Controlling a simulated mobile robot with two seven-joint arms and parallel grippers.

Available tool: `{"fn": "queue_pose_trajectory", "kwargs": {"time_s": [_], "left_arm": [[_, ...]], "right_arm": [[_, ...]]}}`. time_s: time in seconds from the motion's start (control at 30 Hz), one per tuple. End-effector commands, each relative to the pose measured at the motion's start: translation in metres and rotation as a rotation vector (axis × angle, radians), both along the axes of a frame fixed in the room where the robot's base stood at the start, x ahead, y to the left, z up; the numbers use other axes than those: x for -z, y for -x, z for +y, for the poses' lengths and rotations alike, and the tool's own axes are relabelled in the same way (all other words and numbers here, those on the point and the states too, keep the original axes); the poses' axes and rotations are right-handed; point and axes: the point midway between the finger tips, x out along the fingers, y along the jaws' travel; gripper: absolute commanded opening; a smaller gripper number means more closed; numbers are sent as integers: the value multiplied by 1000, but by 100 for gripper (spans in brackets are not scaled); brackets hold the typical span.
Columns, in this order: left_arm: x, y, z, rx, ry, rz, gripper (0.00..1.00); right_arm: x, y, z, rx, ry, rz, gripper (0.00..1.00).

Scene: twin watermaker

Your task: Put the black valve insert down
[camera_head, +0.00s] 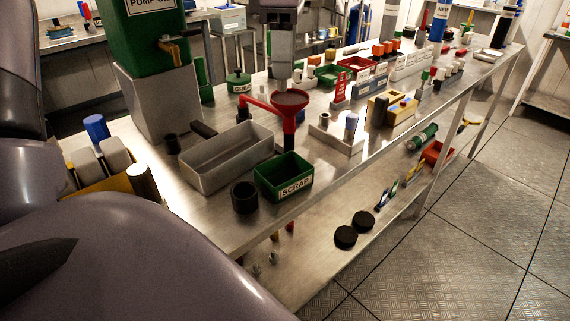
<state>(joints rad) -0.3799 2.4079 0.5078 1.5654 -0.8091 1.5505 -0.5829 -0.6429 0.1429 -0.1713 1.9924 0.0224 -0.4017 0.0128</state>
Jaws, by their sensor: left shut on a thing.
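My left gripper (284,82) hangs down from the top of the head view, over the bench beside the red funnel (290,99). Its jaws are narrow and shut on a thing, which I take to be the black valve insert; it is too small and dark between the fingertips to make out. I cannot tell whether the held thing touches anything below it. My right gripper is not in view.
On the steel bench (222,211) stand a grey tray (228,165), a green SCRAP bin (284,180), a black cup (245,198) and a green pump unit (150,45). Two black discs (354,229) lie on the lower shelf.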

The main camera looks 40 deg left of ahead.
Motion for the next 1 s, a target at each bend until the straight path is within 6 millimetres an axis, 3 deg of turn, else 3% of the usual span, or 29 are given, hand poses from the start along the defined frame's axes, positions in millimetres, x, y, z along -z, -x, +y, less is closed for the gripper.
{"fn": "queue_pose_trajectory", "kwargs": {"time_s": [0.17,0.4,0.6,0.87,1.0], "left_arm": [[32,1,0,1,2,5,2],[97,1,0,2,2,7,2],[141,1,0,0,0,6,2],[162,0,0,0,0,2,2],[181,1,0,-1,0,5,2]], "right_arm": [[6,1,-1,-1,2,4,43],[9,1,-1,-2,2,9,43],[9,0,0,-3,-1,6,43],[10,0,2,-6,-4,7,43],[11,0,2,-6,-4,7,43]]}}
